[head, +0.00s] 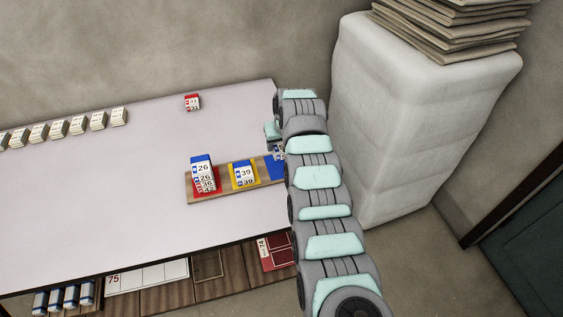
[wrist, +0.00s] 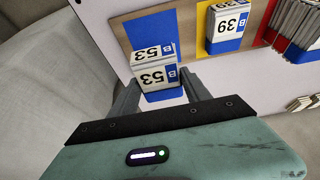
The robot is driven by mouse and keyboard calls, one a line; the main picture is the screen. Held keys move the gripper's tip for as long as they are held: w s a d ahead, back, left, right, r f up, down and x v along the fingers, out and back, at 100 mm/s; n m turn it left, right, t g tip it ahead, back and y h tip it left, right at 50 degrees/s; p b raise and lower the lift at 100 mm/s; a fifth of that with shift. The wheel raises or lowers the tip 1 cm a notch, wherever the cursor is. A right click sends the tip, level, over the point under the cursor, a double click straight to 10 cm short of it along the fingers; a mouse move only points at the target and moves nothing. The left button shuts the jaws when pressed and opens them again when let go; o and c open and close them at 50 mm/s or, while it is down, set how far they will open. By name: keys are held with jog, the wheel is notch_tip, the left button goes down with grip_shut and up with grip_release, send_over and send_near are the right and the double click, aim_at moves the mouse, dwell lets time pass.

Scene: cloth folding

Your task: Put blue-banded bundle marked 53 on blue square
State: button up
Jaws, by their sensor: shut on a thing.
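The blue-banded bundle marked 53 (wrist: 155,72) is between the two fingers of my gripper (wrist: 163,98), which is shut on it. The bundle's lower part carries the blue band. The blue square (wrist: 150,28) lies right beside the bundle in the wrist view, partly covered by it. In the head view the blue square (head: 274,168) shows at the right end of the wooden board, partly hidden by my arm. A sliver of the bundle (head: 279,152) shows there beside my arm. I cannot tell whether the bundle touches the square.
On the board (head: 215,188), a bundle marked 39 (head: 244,174) stands on a yellow square, and a stack topped by 26 (head: 202,170) stands on a red one. A red-banded bundle (head: 192,102) lies farther back. Several pale bundles (head: 58,129) line the left. The table's middle is clear.

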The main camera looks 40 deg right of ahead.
aim_at(282, 153)
jog(key=shift+f+b, duration=1.1)
jog(key=shift+f, duration=2.8)
jog(key=shift+f, duration=0.25)
jog(key=o, duration=1.4)
jog(key=shift+r, duration=0.1)
jog(key=shift+s+r+p, duration=0.1)
jog(key=shift+r+p, duration=0.65)
jog(key=p+v, duration=0.2)
jog(key=v, duration=0.1)
jog(key=shift+a+r, duration=0.1)
jog(key=shift+r, duration=0.05)
jog(key=shift+p+v, duration=1)
jog(key=shift+v, duration=2.75)
jog(key=shift+a, duration=0.1)
